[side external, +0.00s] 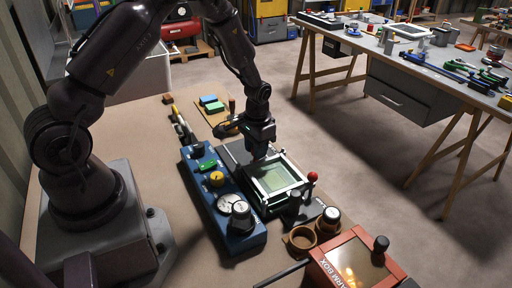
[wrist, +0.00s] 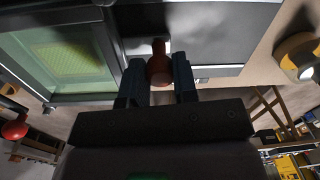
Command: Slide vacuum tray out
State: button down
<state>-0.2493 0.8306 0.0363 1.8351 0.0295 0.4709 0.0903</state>
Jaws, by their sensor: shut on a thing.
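The vacuum tray appears to be the pale metal frame with a green panel (side external: 274,179) inside it, on a dark unit on the near bench. The frame also shows in the wrist view (wrist: 82,97), at upper left. My gripper (side external: 262,152) points down at the frame's far edge. In the wrist view my gripper (wrist: 158,78) has its two dark fingers on either side of a red-orange knob (wrist: 159,66) and is shut on it. The knob sits beside the frame. The side external view hides the knob and fingertips behind my gripper.
A blue panel (side external: 222,200) with a gauge and knobs stands left of the unit. A red-ball lever (side external: 312,177) rises at its right. An orange-framed box (side external: 353,262) and brown rings (side external: 300,238) are in front. A second bench (side external: 420,62) stands across open floor.

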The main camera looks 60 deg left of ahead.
jog(key=a, duration=1.2)
jog(key=shift+a, duration=0.3)
jog(key=c, duration=1.2)
grip_release()
jog(key=shift+o, duration=0.2)
jog(key=shift+d, duration=0.1)
notch_tip(320, 180, up, 13)
jog(key=shift+d, duration=0.25)
